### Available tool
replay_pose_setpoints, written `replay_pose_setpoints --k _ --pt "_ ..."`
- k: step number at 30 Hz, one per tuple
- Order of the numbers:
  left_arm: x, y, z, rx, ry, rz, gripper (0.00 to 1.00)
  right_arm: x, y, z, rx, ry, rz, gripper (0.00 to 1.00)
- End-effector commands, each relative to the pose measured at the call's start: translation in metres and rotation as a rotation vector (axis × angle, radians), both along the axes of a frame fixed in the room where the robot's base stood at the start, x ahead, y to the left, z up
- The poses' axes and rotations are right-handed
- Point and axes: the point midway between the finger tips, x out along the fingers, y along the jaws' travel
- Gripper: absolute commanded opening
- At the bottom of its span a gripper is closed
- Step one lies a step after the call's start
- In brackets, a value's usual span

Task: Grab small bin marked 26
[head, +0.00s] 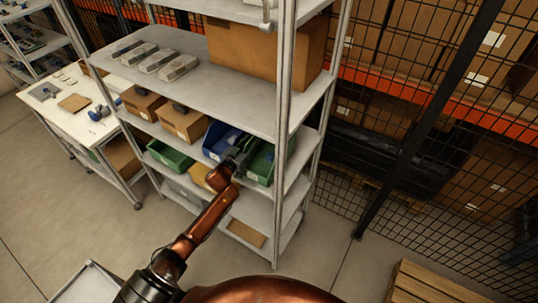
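Several small bins stand on the shelf rack: a blue bin (216,138), a green bin (261,166) to its right, another green bin (168,157) to its left, and a yellow bin (200,174) lower down. No number is readable on any bin, so I cannot tell which is marked 26. My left arm reaches up from the bottom of the head view. Its dark gripper (238,158) is in front of the blue bin and the right green bin, partly covering both. Its fingers are too small and dark to read, and contact is unclear. My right gripper is not in view.
The metal shelf rack (205,88) has posts close to the right green bin. Cardboard boxes (183,122) stand left of the blue bin. A white table (85,122) is at left, a mesh fence (425,120) at right, and wooden slats (430,285) at lower right.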

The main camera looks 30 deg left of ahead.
Motion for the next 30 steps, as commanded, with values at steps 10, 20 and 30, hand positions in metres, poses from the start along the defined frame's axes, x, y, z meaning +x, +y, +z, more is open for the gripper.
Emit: replay_pose_setpoints --k 10,20,30 --pt "-0.0005 0.0001 -0.0002 0.0 0.0 0.0 0.08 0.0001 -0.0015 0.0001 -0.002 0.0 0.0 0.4" --pt "-0.0006 0.0001 -0.0002 0.0 0.0 0.0 0.0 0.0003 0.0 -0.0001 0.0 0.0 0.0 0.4" --pt "-0.0005 0.0001 -0.0002 0.0 0.0 0.0 0.0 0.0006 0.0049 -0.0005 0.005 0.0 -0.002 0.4"
